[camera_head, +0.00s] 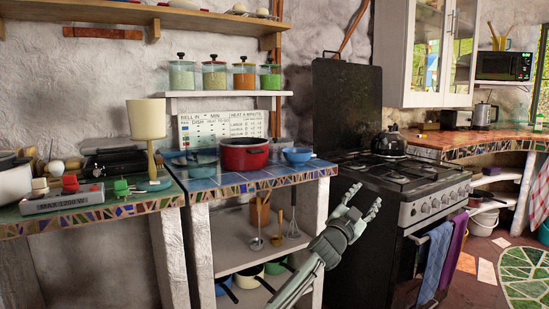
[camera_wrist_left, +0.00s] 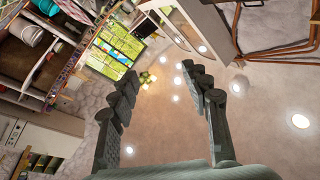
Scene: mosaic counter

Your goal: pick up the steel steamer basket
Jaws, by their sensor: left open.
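I cannot make out a steel steamer basket for certain in either view. My left gripper (camera_head: 367,195) is in the lower middle of the head view, in front of the stove and beside the tiled counter. Its two fingers are spread with nothing between them, and they point up and to the right. In the left wrist view the open fingers (camera_wrist_left: 163,90) stand apart against the ceiling. My right gripper is not in view.
The tiled counter (camera_head: 262,182) holds a red pot (camera_head: 243,155) and blue bowls (camera_head: 297,155). A black stove (camera_head: 400,190) with a kettle (camera_head: 391,142) stands to its right.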

